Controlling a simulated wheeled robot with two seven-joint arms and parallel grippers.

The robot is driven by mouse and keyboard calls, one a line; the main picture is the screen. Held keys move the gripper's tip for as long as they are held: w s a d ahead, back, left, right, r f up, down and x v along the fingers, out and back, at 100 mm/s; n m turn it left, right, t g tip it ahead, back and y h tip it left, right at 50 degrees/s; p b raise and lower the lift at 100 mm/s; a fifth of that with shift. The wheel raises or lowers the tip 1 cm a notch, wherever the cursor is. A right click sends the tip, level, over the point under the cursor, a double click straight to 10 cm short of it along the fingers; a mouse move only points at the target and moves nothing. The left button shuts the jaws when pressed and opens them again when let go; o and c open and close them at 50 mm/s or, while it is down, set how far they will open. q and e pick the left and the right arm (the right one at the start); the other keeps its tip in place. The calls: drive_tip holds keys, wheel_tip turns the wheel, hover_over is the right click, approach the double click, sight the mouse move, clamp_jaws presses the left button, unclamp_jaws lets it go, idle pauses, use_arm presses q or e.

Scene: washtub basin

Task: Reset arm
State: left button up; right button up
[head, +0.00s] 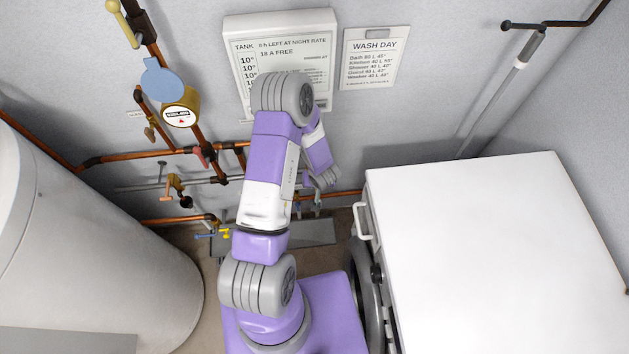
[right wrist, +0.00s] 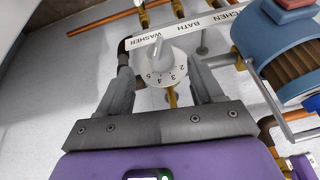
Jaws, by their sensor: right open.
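My right gripper (right wrist: 161,72) is open in the right wrist view, with its two grey fingers spread. A white numbered dial with a pale knob (right wrist: 160,57) shows between and beyond the fingertips. No contact with it can be seen, and the gap in depth cannot be told. In the head view, my purple, white and grey arm rises up the middle and bends down at the wall. Its gripper (head: 325,178) is small there and partly behind the arm. My left gripper is not in view.
Copper pipes (head: 140,155) and a round brass meter (head: 180,107) line the wall left of the arm. A white tank (head: 85,240) stands left and a white-topped washer (head: 490,240) right. A blue device (right wrist: 282,50) is right of the fingers, beside a label strip (right wrist: 200,25).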

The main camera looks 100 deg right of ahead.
drive_tip(key=shift+v, duration=1.15)
drive_tip(key=shift+f, duration=0.1)
drive_tip(key=w+a+f+t+y+b, duration=0.1)
drive_tip(key=w+a+f+y, duration=0.15)
drive_tip(key=w+f, duration=0.45)
drive_tip(key=w+a+f+t+y+b, duration=0.15)
drive_tip(key=w+a+f, duration=0.25)
drive_tip(key=w, duration=0.6)
drive_tip(key=w+a+r+n+y, duration=0.1)
drive_tip(key=w+a+n, duration=0.2)
drive_tip(key=w+a, duration=0.45)
drive_tip(key=w+a+r+n+y, duration=0.1)
drive_tip(key=w+a+n, duration=0.25)
drive_tip(key=w, duration=0.75)
drive_tip(key=w+a+r+n+y+p, duration=0.1)
drive_tip(key=w+a+r+n, duration=0.1)
drive_tip(key=a, duration=0.5)
drive_tip(key=w+a+r+n+g+y+p, duration=0.1)
drive_tip(key=w+a+r+n, duration=0.1)
drive_tip(key=a+n, duration=0.3)
drive_tip(key=w+a+r+n+g, duration=0.1)
drive_tip(key=w+a+r+n, duration=0.1)
drive_tip(key=a, duration=0.9)
drive_tip(key=shift+a+r+n+y+p, duration=0.2)
drive_tip(key=shift+r+n+y+p, duration=0.2)
drive_tip(key=shift+r+n, duration=0.5)
